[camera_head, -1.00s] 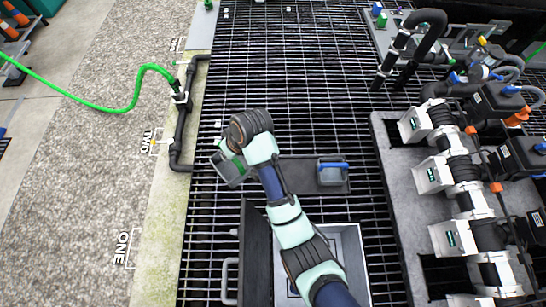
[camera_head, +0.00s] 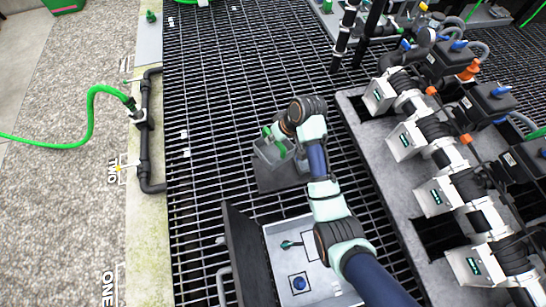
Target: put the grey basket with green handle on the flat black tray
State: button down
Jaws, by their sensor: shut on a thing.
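My gripper (camera_head: 277,131) is shut on the green handle (camera_head: 274,143) of the grey basket (camera_head: 268,155). The basket looks upright. It is over the left part of the flat black tray (camera_head: 278,181); I cannot tell whether it touches the tray or hangs just above it. My arm hides the right part of the tray and the fingertips are hard to make out.
Valve manifolds (camera_head: 432,140) line the right. Black piping (camera_head: 146,135) runs along the left edge. Grating behind the tray is clear.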

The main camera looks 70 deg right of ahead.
aim_at(279, 155)
notch_tip(279, 155, down, 15)
jog(key=b, duration=0.6)
jog(key=shift+f, duration=0.2)
jog(key=c, duration=1.6)
grip_release()
jog(key=shift+f, duration=0.15)
jog(key=o, duration=0.4)
jog(key=p+v, duration=0.6)
jog(key=v, duration=0.6)
